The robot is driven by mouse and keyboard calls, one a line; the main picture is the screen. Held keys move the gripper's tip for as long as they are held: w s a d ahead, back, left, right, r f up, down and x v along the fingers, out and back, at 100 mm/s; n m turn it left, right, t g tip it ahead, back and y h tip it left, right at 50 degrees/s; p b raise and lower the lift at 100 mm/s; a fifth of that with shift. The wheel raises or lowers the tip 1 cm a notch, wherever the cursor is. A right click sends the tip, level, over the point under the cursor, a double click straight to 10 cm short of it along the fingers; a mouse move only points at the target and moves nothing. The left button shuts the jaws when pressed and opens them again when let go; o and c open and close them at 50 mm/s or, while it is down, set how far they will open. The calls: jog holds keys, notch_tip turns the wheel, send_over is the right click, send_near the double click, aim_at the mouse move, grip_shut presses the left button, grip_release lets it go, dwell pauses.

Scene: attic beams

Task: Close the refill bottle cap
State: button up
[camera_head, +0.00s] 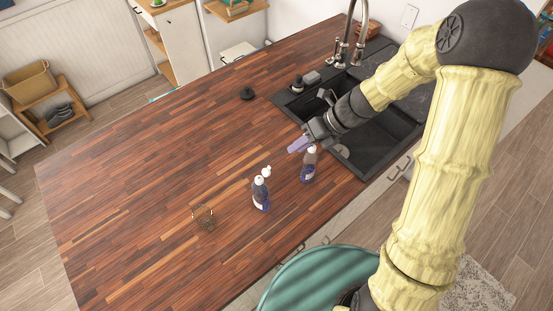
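Two small bottles of dark blue-purple liquid stand upright on the wooden counter, and I cannot tell from labels which is the refill bottle. The left bottle (261,194) has a white top, with a second white piece (266,171), perhaps a raised cap, just behind and right of it. The right bottle (308,168) has a white top (311,150) that looks compact. My gripper (298,145), with purple fingers, is just behind and left of the right bottle's top, and appears apart from it. The finger gap is too small to make out.
The wooden counter (150,180) is mostly clear on the left. A teal round surface (315,285) is in front.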

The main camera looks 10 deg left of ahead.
aim_at(268, 171)
jog(key=p+x, duration=0.1)
jog(key=x, duration=0.8)
jog(key=shift+a+f, duration=0.25)
jog(key=shift+f, duration=0.05)
jog(key=shift+s, duration=0.1)
grip_shut()
